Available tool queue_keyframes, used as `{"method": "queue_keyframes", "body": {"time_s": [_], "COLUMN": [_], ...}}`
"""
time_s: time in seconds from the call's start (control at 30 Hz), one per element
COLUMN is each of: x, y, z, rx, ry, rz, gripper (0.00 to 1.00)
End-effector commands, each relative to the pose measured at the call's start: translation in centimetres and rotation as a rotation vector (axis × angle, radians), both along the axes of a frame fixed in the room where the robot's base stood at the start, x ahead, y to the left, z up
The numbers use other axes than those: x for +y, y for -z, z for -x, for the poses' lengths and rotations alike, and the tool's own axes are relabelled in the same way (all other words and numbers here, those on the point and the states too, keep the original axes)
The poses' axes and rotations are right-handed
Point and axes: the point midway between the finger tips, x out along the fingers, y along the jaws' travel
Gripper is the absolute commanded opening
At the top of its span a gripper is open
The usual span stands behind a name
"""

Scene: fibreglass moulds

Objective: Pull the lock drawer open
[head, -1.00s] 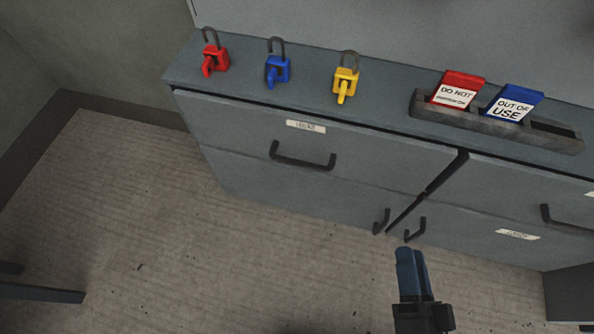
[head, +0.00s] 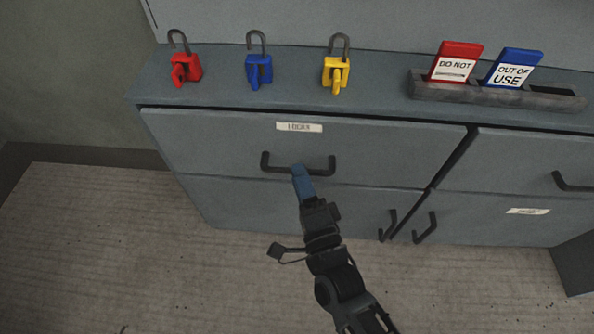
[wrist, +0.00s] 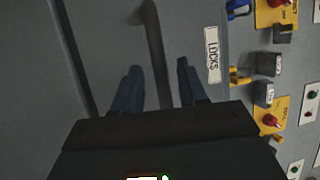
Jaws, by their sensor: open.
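The lock drawer (head: 220,145) is the upper left drawer of the grey cabinet. It is shut, with a white label (head: 299,127) that reads LOCKS in the wrist view (wrist: 212,55). Its dark bar handle (head: 322,171) runs across the front below the label. My gripper (head: 299,170) is at the middle of the handle. In the wrist view my gripper (wrist: 158,80) is open, with one blue finger on each side of the handle (wrist: 156,50). I see gaps between the fingers and the bar; contact is not clear.
Red (head: 186,68), blue (head: 259,70) and yellow (head: 336,74) padlocks stand on the cabinet top (head: 385,82). A grey holder (head: 450,94) there carries a red tag and a blue tag. More handled fronts lie below and right. The floor (head: 130,240) in front is clear.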

Motion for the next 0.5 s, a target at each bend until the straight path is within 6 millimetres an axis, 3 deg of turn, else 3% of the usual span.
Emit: {"method": "queue_keyframes", "body": {"time_s": [0.2, 0.5], "x": [0.8, 0.8], "y": [-0.4, -0.4], "z": [-2.0, -2.3], "rx": [-0.002, -0.001], "ry": [0.0, 0.001], "rz": [0.001, 0.003], "gripper": [0.42, 0.42]}}
